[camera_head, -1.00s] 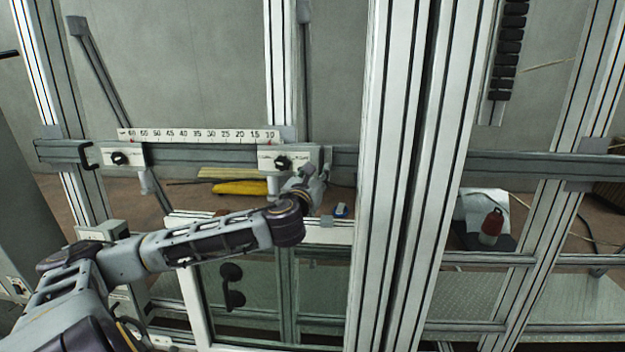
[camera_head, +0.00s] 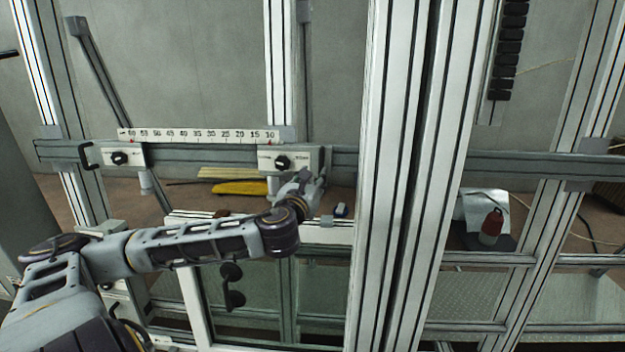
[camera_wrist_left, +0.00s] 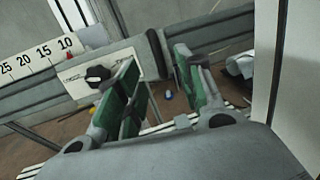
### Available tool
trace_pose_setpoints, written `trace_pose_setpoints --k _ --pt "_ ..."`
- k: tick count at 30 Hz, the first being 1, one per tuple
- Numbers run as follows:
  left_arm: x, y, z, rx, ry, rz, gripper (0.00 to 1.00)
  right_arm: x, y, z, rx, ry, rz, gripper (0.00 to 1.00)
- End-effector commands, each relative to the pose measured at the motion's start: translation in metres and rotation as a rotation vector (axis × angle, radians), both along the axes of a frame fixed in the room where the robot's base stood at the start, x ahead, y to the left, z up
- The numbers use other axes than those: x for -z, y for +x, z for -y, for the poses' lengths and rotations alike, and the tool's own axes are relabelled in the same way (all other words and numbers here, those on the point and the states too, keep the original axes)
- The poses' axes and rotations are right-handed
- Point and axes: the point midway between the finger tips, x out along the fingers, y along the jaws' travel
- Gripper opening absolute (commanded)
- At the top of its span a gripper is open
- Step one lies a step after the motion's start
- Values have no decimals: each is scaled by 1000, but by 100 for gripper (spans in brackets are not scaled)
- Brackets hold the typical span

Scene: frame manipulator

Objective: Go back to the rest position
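My left gripper (camera_head: 312,186) is just below and beside the right knob box (camera_head: 291,160) on the frame's crossbar, with my arm reaching in from the lower left. In the left wrist view, the two green-padded fingers of this gripper (camera_wrist_left: 160,88) stand apart with nothing between them. The black knob (camera_wrist_left: 97,76) on the white box lies to the left of the fingers in that view. Whether a finger touches the box cannot be told. My right gripper is in neither view.
A numbered scale (camera_head: 205,136) runs along the crossbar to a left knob box (camera_head: 121,158). Thick aluminium posts (camera_head: 398,180) stand right of my gripper. A white-framed glass panel (camera_head: 187,290) is below my arm.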

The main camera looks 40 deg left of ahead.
Motion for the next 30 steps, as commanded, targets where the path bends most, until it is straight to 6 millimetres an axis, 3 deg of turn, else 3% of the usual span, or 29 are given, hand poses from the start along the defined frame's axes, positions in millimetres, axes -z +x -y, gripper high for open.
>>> trace_pose_setpoints --k 17,23,30 --pt "8 -1 -1 -5 -44 -3 37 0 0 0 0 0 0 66" --pt "36 -6 -2 -31 -191 -15 37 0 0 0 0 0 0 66" --pt "84 -17 0 -89 -458 -31 37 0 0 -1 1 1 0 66"
